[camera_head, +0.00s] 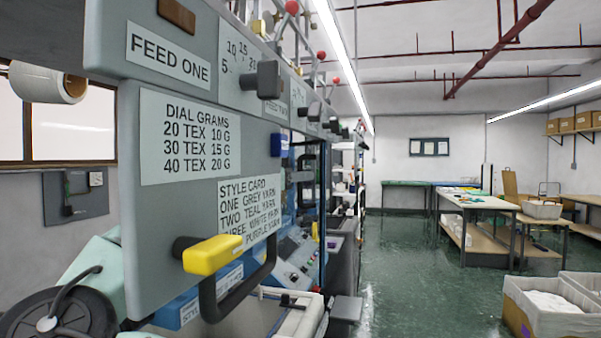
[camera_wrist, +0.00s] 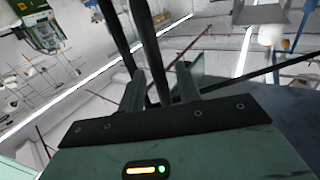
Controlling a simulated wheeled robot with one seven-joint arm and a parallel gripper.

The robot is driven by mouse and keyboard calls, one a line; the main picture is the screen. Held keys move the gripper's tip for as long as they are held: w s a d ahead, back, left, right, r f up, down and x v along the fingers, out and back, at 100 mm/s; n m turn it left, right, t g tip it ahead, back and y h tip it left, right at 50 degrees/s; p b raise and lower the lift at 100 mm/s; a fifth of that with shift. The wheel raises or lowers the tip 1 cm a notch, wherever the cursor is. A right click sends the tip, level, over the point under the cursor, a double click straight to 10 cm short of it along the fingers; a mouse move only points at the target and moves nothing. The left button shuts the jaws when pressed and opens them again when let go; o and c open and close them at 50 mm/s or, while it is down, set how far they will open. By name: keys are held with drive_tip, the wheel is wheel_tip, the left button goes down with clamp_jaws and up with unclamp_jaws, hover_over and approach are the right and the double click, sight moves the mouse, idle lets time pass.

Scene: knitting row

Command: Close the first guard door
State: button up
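A grey-green panel (camera_head: 155,225) fills the left of the head view, with dial and style cards on it. A yellow lever (camera_head: 212,254) on a dark stub sticks out of its lower part. A black U-shaped handle (camera_head: 245,288) is at its lower right edge. I cannot tell for certain which part is the first guard door. In the wrist view my gripper (camera_wrist: 160,80) shows two short fingers apart, angled upward. Dark bars (camera_wrist: 143,45) cross at and between the fingers; I cannot tell whether they touch.
More feed units and machines (camera_head: 300,262) recede behind the panel. A green-floored aisle (camera_head: 400,270) is open to the right. Worktables (camera_head: 478,202) stand farther back. Bins (camera_head: 545,318) stand at lower right. Ceiling lights show in the wrist view.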

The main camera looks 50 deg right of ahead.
drive_tip(key=shift+s+d, duration=0.1)
drive_tip(key=shift+d, duration=0.5)
clamp_jaws()
